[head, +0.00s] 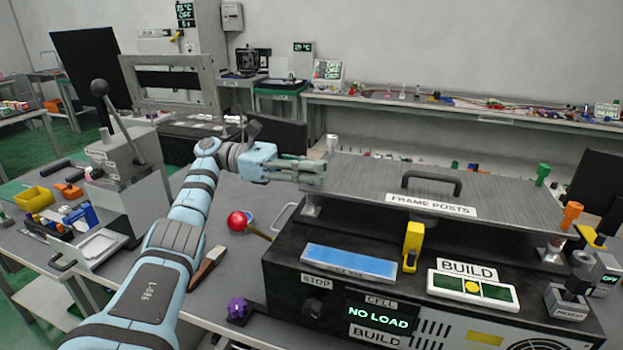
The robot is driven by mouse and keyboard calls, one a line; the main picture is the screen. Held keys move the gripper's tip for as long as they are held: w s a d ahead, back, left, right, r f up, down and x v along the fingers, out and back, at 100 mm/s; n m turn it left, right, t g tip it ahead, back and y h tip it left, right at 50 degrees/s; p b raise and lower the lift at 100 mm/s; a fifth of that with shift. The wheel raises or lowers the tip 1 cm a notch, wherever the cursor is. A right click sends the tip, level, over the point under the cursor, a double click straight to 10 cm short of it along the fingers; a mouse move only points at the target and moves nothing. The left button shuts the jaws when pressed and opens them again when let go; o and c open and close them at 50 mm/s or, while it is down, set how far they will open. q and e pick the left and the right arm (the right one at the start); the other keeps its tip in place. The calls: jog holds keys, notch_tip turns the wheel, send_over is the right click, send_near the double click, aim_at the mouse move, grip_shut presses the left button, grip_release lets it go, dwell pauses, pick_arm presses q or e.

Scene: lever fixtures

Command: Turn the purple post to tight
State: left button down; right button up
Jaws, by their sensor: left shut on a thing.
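My left gripper (315,174) reaches in from the left and is shut at the front left corner of the grey plate (450,183) labelled FRAME POSTS. Its fingers hide the top of the post there, so I cannot see that post's colour. A silver post foot (311,206) shows below the fingers. At the other corners stand a green post (543,174), an orange post (571,214) and a pale grey post (332,143). A purple knobbed piece (237,308) sits low at the bench front, apart from the plate. My right gripper is not in view.
The black machine (335,303) below the plate has a NO LOAD display (379,319). A black handle (431,182) rises from the plate. A yellow lever (413,246) and a red ball lever (238,221) stand nearby. A grey lever fixture (125,180) is at left.

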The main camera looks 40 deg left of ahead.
pick_arm(q)
jog(key=shift+m+g+h+b, duration=0.3)
jog(key=shift+m+g+b, duration=0.1)
jog(key=shift+g+b, duration=0.15)
jog(key=shift+r, duration=0.1)
jog(key=c, duration=1.5)
grip_release()
jog(key=shift+d, duration=0.15)
jog(key=shift+o, duration=0.2)
notch_tip(320, 180, up, 10)
jog(key=shift+d+r, duration=0.1)
jog(key=shift+w, duration=0.1)
